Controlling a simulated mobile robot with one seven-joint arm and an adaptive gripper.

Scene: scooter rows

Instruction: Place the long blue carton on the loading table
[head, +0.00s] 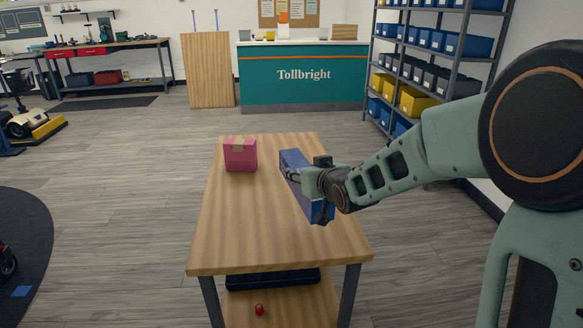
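The long blue carton (293,160) is over the right part of the wooden table (240,225), its length running from far left to near right. My gripper (300,177) reaches in from the right and is shut on the carton, covering its middle. I cannot tell whether the carton's underside touches the tabletop or hangs just above it. A pink box (240,156) with a tan strip on top stands at the far left of the same table.
The near left of the tabletop is clear. A dark tray (272,280) and a small red item (259,309) are on the table's lower shelf. Shelving with bins (440,55) stands behind right. A teal Tollbright counter (303,80) is at the back. Open floor lies left.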

